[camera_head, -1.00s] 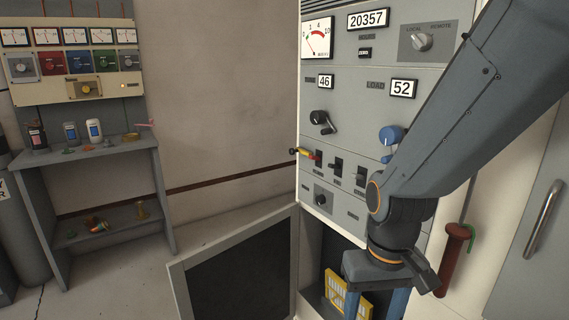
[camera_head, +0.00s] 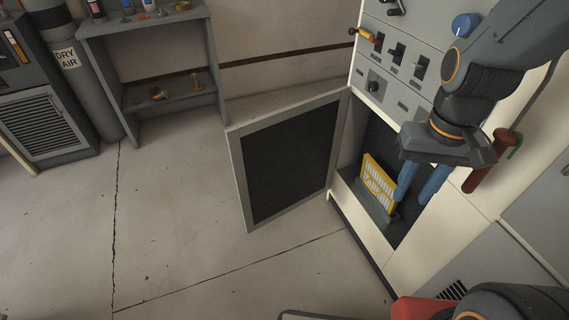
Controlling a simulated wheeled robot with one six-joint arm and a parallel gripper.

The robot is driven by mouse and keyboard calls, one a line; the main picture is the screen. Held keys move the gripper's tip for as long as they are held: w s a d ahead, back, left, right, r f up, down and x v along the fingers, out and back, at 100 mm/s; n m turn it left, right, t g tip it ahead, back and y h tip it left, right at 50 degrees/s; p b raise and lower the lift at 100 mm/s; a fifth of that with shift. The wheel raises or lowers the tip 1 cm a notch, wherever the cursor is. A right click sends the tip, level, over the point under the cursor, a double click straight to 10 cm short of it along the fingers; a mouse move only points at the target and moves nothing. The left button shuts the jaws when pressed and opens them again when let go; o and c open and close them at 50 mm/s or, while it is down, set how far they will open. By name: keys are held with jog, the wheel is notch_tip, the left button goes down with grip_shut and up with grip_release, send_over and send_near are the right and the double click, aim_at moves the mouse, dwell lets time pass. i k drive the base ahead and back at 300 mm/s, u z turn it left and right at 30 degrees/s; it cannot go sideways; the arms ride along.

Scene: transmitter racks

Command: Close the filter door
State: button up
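The filter door (camera_head: 288,160) stands wide open, swung out to the left of the cabinet (camera_head: 372,228). It has a grey frame around a dark panel. Behind it, the filter compartment (camera_head: 378,139) is open and dark inside. A yellow framed filter (camera_head: 379,184) stands slightly tilted in the compartment. My gripper (camera_head: 418,193) points down at the right part of the compartment opening, with its two blue fingers apart. The left finger is close to the filter's right edge; I cannot tell whether they touch. Nothing shows between the fingers.
Switches and knobs (camera_head: 397,53) line the panel above the opening. A red cylinder-shaped handle (camera_head: 491,161) hangs at the right. A grey shelf (camera_head: 160,72) stands at the back left. The floor (camera_head: 190,235) in front of the door is clear.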

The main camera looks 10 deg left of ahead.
aim_at(282, 159)
jog(key=u, duration=2.25)
jog(key=i, duration=3.45)
jog(key=z, duration=4.25)
jog(key=i, duration=0.5)
jog(key=z, duration=0.15)
